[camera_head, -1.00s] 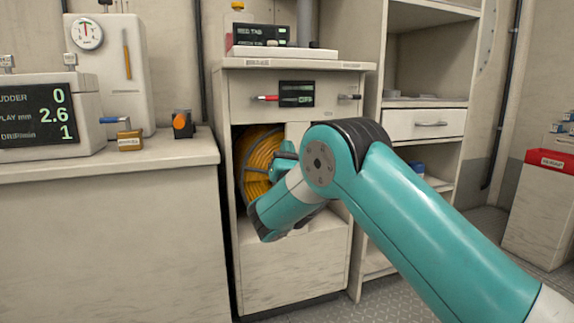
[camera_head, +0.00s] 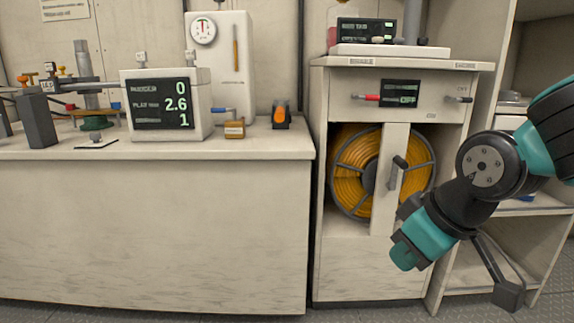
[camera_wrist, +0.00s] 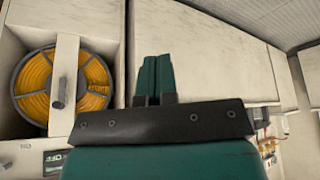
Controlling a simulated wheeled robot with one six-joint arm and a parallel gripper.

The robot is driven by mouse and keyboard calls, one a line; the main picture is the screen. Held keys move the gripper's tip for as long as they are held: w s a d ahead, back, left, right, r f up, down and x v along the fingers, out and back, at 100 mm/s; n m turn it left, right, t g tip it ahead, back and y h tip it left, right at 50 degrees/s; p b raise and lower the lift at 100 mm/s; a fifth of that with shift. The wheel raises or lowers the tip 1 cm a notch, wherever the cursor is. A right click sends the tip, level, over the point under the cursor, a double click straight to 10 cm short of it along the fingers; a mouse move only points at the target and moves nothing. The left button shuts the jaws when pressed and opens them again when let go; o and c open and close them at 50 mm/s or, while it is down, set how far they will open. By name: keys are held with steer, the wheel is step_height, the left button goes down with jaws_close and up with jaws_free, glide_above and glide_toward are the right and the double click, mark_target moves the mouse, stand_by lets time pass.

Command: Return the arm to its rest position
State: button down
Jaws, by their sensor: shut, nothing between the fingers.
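My gripper (camera_wrist: 154,62) shows in the wrist view with its two teal fingers together and nothing between them. In the head view my teal and black arm is folded at the right, in front of the cabinet and the open shelving. Its wrist end hangs in front of the lower right of the cabinet, outside the opening. The fingers cannot be made out clearly in the head view.
The cabinet (camera_head: 375,268) holds an orange hose reel (camera_head: 352,185) behind a pale upright with a dark handle. It also shows in the wrist view (camera_wrist: 35,88). A long counter (camera_head: 160,225) stands left, with a display box (camera_head: 165,105). Shelving is close at right.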

steer(key=s+a+r+g+y+p, duration=0.15)
steer(key=s+g, duration=0.35)
steer(key=s, duration=1)
step_height(320, 180, up, 38)
steer(key=w+p, duration=0.1)
steer(key=p, duration=3.6)
steer(key=shift+w+a+f+t, duration=0.15)
steer(key=shift+a+t, duration=0.1)
steer(key=shift+t, duration=0.05)
